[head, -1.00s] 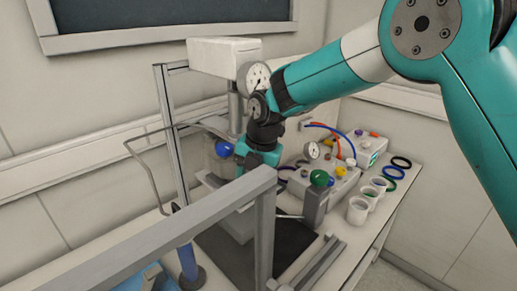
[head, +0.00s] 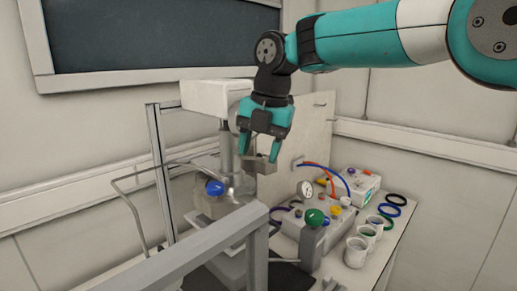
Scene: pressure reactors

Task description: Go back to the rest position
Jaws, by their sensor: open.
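My gripper (head: 258,155), teal and black, hangs high with its fingers pointing down, in front of the reactor stand. The two fingers are spread apart. A small grey metal part (head: 262,166) shows behind or just below the fingertips; I cannot tell whether they touch it. The metal reactor (head: 235,188) with a blue knob (head: 215,188) is below and left of the gripper. The white head box (head: 208,98) of the stand is behind and left of it. The gripper partly hides the gauge beside that box.
A grey frame (head: 215,237) crosses the front. A control unit (head: 292,222) with a green knob (head: 314,217) and a gauge stands at right. White cups (head: 357,252) and coloured rings (head: 393,203) lie farther right. Free room lies above the bench at right.

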